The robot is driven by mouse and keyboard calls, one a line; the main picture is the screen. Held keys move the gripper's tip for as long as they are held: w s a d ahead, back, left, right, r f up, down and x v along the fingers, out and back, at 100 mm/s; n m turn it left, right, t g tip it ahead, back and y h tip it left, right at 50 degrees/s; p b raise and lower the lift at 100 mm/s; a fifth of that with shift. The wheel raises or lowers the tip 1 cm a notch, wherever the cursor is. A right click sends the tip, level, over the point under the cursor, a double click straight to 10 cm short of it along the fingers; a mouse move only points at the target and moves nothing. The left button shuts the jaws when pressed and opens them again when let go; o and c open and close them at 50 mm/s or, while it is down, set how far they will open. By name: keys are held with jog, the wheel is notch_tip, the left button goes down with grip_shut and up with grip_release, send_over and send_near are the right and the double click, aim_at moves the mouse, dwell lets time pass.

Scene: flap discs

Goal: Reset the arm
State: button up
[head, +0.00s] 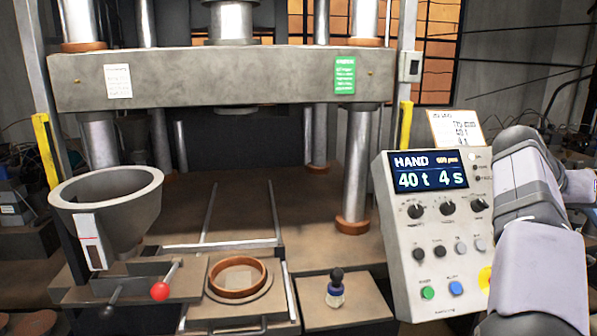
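My arm (535,220) shows at the right edge of the head view, folded up beside the control panel and covering part of its right side. My gripper is outside the picture, so its state does not show. The control panel (405,262) is a tilted light box. Its screen (428,172) reads HAND, 40 t and 4 s. Below the screen are black knobs, small buttons, a green button (428,292), a blue button (456,288) and a yellow one (486,280) partly hidden by my arm.
A large press (220,82) with steel columns stands behind. A grey hopper (140,215) with a red-knobbed lever (160,291) is at left. A copper-coloured ring (237,277) sits front centre. A small dark-topped tool (336,288) stands on the plate right of it. The press bed (310,215) is clear.

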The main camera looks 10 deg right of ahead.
jog(key=s+d+r+m+g+p, duration=0.1)
jog(key=s+d+m+g+p, duration=0.2)
jog(key=s, duration=0.5)
jog(key=w+a+f+n+y+b, duration=0.25)
jog(key=a+f, duration=0.35)
jog(key=f, duration=0.5)
jog(key=w+a+f+n+y+b, duration=0.15)
jog(key=a+f+b, duration=0.35)
jog(key=f, duration=0.7)
jog(key=w+a+f+n+y+b, duration=0.1)
jog(key=a+f+n+y+b, duration=0.1)
jog(key=a+f, duration=0.7)
jog(key=s+a+f+n+y+b, duration=0.1)
jog(key=s+a+f+b, duration=0.2)
jog(key=s+a+f, duration=0.35)
jog(key=s+a+f+n+g+y+b, duration=0.1)
jog(key=s+a+f+n+y+b, duration=0.15)
jog(key=a+f, duration=0.65)
jog(key=s+a+f+n+y+b, duration=0.1)
jog(key=s+a+f+b, duration=0.3)
jog(key=f, duration=0.6)
jog(key=w+a+r+n+t+p, duration=0.25)
jog(key=w+a+r+n, duration=0.2)
jog(key=a, duration=0.35)
notch_tip(320, 180, up, 13)
jog(key=p, duration=1.2)
jog(key=shift+s+m, duration=0.2)
jog(key=shift+m, duration=0.1)
